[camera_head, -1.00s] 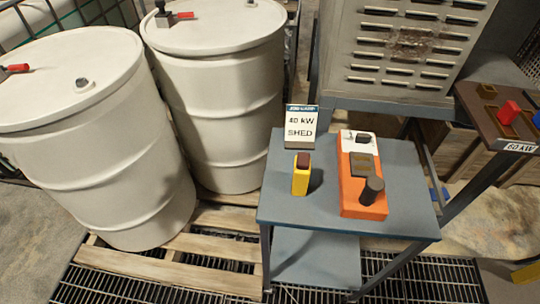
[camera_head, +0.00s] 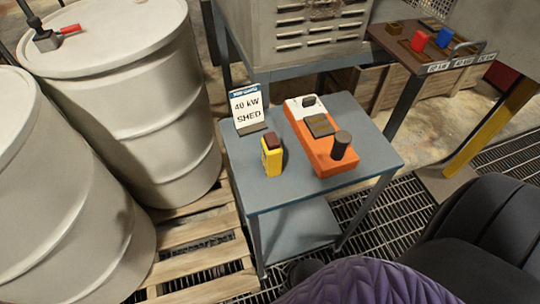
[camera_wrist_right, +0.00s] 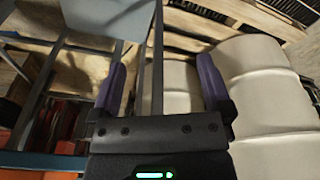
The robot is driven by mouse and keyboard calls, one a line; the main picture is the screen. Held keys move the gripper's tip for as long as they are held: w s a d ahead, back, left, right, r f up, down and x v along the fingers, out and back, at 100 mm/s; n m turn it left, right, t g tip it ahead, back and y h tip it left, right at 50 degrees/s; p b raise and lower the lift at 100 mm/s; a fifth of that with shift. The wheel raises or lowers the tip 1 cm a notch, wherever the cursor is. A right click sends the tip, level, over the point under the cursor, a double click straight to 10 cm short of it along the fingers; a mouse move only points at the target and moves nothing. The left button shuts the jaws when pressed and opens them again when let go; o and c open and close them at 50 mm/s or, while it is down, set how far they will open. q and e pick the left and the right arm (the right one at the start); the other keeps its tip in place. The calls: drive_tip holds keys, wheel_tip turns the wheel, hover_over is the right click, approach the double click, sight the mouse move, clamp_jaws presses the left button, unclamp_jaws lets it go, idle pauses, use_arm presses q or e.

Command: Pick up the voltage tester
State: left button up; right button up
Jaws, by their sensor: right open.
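The small yellow device with a dark red top, which looks like the voltage tester (camera_head: 271,155), stands upright on the grey-blue table (camera_head: 262,193), near its left edge. Nothing touches it. My right gripper (camera_wrist_right: 163,85) shows in the right wrist view with its two purple fingers wide apart and nothing between them. The tester does not show in that view. In the head view only dark and purple parts of my own body show at the bottom right, with no fingertips. My left gripper is not in view.
An orange and white unit (camera_head: 322,140) with a black knob stands right of the tester. A "40 kW SHED" sign (camera_head: 247,106) stands behind it. White drums (camera_head: 140,90) stand on a pallet (camera_head: 200,258) at left. A brown table (camera_head: 400,50) with red and blue pieces is at back right.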

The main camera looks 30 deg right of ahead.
drive_tip(key=w+r+t, duration=0.1)
drive_tip(key=w+r, duration=0.3)
drive_tip(key=r, duration=0.7)
drive_tip(key=n+t+h, duration=0.3)
drive_tip(key=n+t, duration=0.7)
drive_tip(key=n, duration=2.1)
approach(275, 152)
wheel_tip(275, 152, down, 2)
drive_tip(key=w+d, duration=0.1)
drive_tip(key=w, duration=0.2)
drive_tip(key=b+x, duration=0.3)
drive_tip(key=x, duration=0.5)
drive_tip(key=shift+w, duration=0.45)
drive_tip(key=shift+w+b, duration=0.25)
drive_tip(key=shift+b, duration=0.05)
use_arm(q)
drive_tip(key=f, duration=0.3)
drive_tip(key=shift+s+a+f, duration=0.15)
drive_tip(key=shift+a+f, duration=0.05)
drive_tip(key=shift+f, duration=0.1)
use_arm(e)
clamp_jaws()
